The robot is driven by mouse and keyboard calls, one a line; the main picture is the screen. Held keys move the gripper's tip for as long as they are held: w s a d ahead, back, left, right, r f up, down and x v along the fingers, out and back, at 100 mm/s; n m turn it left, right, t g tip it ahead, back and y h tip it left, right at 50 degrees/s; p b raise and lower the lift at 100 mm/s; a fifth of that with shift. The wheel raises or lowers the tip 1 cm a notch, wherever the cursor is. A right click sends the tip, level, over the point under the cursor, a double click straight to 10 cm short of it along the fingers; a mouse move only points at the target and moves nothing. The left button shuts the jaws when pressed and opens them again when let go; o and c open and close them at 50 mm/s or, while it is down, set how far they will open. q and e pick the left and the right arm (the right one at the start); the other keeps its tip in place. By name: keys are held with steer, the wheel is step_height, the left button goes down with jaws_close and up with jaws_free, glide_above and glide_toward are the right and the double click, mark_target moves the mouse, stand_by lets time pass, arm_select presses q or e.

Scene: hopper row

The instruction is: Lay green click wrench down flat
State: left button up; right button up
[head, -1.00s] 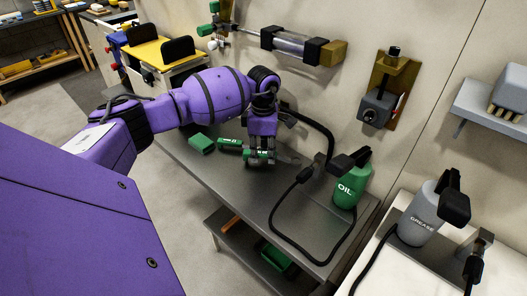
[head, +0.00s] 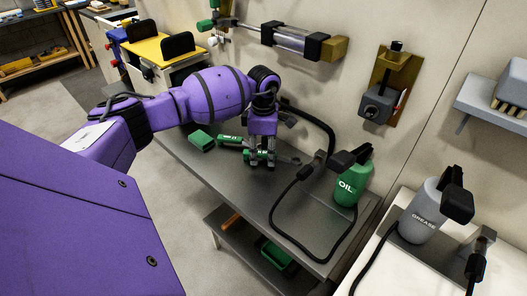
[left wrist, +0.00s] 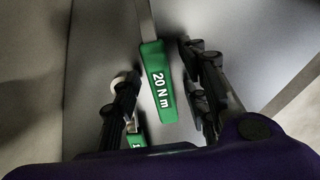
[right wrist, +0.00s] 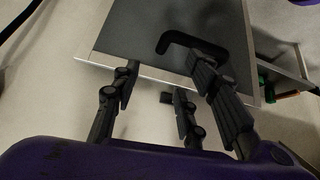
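The green click wrench (head: 250,155) lies flat on the grey bench top, its grey shaft pointing right. In the left wrist view its green handle (left wrist: 158,82), marked "20 N m", sits between my fingers with a gap on each side. My left gripper (head: 262,163) is open around the handle, pointing down; its fingers also show in the left wrist view (left wrist: 163,88). A second green handle (head: 229,140) lies just behind; part of it shows in the left wrist view (left wrist: 138,142). My right gripper (right wrist: 165,85) is open and empty, seen only in the right wrist view.
A green block (head: 202,141) lies left of the wrenches. A green oil bottle (head: 348,187) and a looping black hose (head: 272,215) take up the right of the bench. A wall stands close behind. The front middle of the bench top is bare.

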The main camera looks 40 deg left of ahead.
arm_select(q)
step_height(320, 180, up, 12)
stand_by(0.6)
stand_by(0.8)
